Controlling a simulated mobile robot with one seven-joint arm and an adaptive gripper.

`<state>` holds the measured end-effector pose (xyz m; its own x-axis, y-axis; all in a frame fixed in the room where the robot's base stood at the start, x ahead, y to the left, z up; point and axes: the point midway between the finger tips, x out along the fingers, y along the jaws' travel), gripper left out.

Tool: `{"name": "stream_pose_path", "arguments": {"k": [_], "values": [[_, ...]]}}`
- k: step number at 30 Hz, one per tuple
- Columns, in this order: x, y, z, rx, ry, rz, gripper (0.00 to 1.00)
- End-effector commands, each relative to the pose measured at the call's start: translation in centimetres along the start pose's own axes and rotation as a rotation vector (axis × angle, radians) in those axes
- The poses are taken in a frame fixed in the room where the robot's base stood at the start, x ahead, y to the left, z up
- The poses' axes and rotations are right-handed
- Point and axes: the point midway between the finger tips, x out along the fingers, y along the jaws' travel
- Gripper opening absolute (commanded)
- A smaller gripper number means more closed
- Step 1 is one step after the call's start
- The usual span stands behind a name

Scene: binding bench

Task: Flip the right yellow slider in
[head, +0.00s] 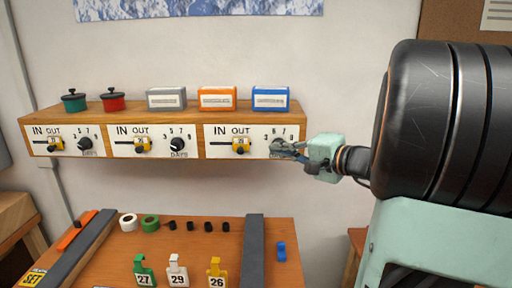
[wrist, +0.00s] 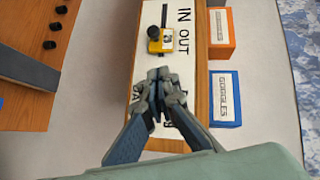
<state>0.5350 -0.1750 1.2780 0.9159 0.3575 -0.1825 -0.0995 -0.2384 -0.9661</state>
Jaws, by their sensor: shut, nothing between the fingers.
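The right yellow slider (head: 241,146) sits on the right white panel (head: 214,152) of the wooden shelf, below the word OUT, at the OUT end of its dark slot. It has a black knob. In the wrist view the slider (wrist: 160,47) lies just beyond my fingertips, beside OUT, with the slot running up toward IN. My gripper (head: 280,149) is shut and empty in front of the right part of that panel, to the right of the slider and apart from it. It hides most of the panel's dial. The gripper (wrist: 158,76) also shows in the wrist view.
Two similar panels with yellow sliders (head: 55,144) (head: 142,144) are to the left. Green and red pots (head: 112,101) and grey, orange and blue boxes (head: 271,99) stand on the shelf. The bench (head: 190,256) below holds tags and rolls.

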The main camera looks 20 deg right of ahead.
Motion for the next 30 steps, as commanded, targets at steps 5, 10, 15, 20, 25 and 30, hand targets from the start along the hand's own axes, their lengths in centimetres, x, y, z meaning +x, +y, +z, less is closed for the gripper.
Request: {"name": "stream_pose_path", "arguments": {"k": [5, 10, 15, 20, 25, 30], "values": [[3.9, -0.2, 0.1, 0.003, -0.004, 0.001, 0.0], [5.7, -0.2, 1.7, 0.003, -0.002, 0.001, 0.0], [6.7, -0.1, 2.6, 0.001, 0.0, 0.0, 0.0], [6.9, 0.0, 2.9, 0.0, 0.0, 0.001, 0.0], [6.9, 0.0, 2.8, 0.0, 0.0, 0.0, 0.0], [7.2, 0.1, 3.2, -0.002, -0.001, 0.0, 0.0]]}}
